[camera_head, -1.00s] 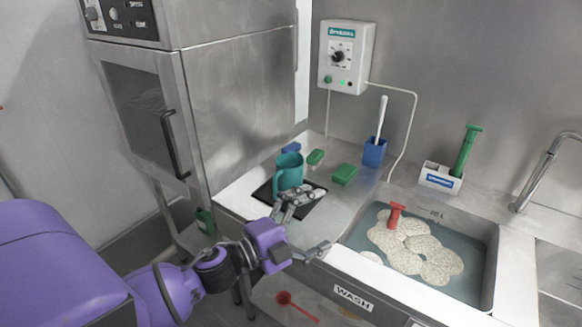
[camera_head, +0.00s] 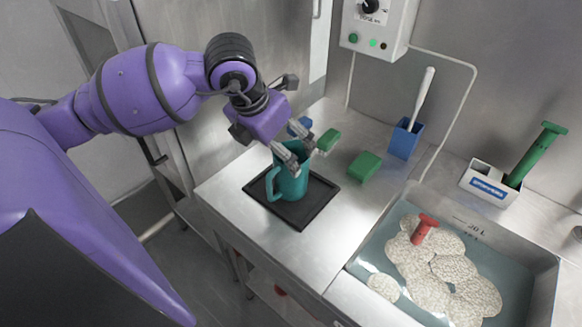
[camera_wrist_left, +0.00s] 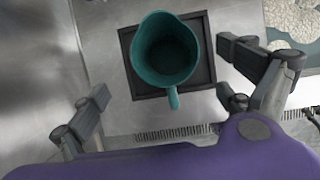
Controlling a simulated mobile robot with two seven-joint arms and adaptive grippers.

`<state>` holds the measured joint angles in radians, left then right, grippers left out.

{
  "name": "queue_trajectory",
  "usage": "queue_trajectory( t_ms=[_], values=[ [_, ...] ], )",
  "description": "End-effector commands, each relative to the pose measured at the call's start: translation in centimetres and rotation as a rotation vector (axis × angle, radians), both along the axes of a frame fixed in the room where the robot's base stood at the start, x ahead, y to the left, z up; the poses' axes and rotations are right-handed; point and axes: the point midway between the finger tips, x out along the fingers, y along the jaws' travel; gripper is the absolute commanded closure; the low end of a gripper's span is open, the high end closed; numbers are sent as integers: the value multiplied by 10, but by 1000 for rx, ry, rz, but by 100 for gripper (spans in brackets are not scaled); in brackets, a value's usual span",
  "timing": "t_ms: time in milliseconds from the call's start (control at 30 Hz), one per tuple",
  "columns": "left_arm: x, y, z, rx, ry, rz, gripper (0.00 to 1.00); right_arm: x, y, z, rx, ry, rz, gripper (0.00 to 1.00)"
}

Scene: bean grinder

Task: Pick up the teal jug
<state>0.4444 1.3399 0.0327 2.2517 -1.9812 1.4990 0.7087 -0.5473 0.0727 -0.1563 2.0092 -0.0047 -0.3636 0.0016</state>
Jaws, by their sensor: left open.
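The teal jug (camera_head: 290,184) stands upright on a black tray (camera_head: 314,204) on the steel counter. Its handle points left in the head view. My left gripper (camera_head: 298,160) is open, at the jug's rim in the head view; part of the rim is hidden behind its fingers. In the left wrist view the jug (camera_wrist_left: 165,52) is seen from above, empty inside, with its handle toward the bottom. The fingers of the left gripper (camera_wrist_left: 170,105) are spread wide on both sides, apart from the jug. My right gripper is not in view.
Behind the tray lie green blocks (camera_head: 365,166) and a blue block (camera_head: 299,127). A blue holder (camera_head: 405,138) with a white-handled tool stands at the back. A sink (camera_head: 545,272) with water is at right. The steel cabinet is close on the left.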

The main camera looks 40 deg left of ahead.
Motion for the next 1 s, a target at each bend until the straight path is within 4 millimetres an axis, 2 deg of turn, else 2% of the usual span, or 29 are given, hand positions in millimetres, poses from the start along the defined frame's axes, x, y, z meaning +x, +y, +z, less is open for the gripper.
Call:
queue_trajectory(
  t_ms=[100,200,267,500,800,833,1000],
  values=[
    [5,-1,-14,-5,1,2,4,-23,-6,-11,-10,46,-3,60],
    [10,-4,-23,-8,1,0,4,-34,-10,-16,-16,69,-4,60],
    [12,-6,-30,-9,1,0,4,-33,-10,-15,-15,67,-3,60],
    [25,-11,-61,-9,1,0,4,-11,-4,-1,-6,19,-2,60],
    [28,-10,-68,-6,0,-2,4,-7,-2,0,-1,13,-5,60],
    [28,-10,-68,-6,0,-2,6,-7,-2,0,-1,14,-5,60],
    [28,-11,-68,-6,0,-2,28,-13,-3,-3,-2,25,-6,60]
  ],
)
